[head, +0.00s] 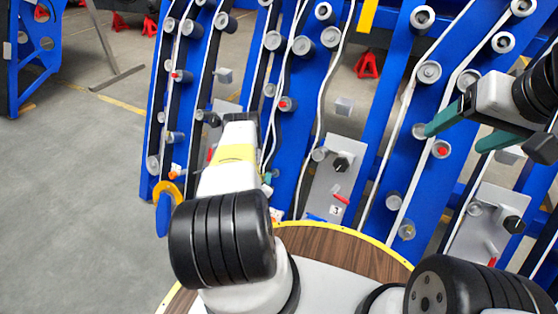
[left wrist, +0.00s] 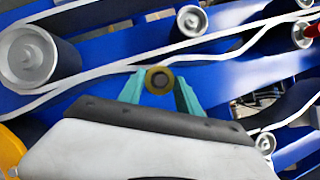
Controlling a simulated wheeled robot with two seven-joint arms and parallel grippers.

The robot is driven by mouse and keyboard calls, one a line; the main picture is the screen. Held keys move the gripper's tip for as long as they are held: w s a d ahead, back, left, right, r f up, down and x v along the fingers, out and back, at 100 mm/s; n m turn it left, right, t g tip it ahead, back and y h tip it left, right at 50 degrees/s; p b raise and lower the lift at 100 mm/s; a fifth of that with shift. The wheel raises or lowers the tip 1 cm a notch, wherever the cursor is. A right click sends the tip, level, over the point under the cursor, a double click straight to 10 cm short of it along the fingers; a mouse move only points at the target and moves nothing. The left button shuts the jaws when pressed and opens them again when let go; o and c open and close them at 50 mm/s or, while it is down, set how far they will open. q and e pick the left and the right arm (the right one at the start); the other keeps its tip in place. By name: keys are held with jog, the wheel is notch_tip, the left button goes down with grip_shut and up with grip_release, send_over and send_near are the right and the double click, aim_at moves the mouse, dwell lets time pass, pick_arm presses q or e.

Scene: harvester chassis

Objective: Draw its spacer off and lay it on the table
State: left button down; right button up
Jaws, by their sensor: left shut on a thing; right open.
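The spacer (left wrist: 159,80) shows in the left wrist view as a small brass-brown ring with a dark centre, seen end-on. The teal fingers of my left gripper (left wrist: 161,88) are shut on it from both sides. Whether it still sits around a pin is hidden. Blue frame and a white belt lie behind it. In the head view my left arm hides these fingertips and the spacer. My right gripper (head: 462,132) is open and empty, its green fingers apart in front of the right-hand blue panels. The table (head: 335,243) has a brown wood top with a yellow rim.
Blue harvester panels (head: 372,188) with rollers, white belts and red-tipped pins stand beyond the table. A grey plate with a black knob (head: 341,163) is right of my left arm. An orange-yellow ring (head: 168,192) sits at the left panel's foot. Open floor (head: 75,190) lies left.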

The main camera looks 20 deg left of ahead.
pick_arm(q)
jog(key=shift+s+a+r, duration=0.1)
jog(key=shift+s+r, duration=0.45)
jog(key=shift+s, duration=0.3)
jog(key=shift+s+a+r, duration=0.1)
jog(key=shift+s+r, duration=0.4)
jog(key=shift+s, duration=0.35)
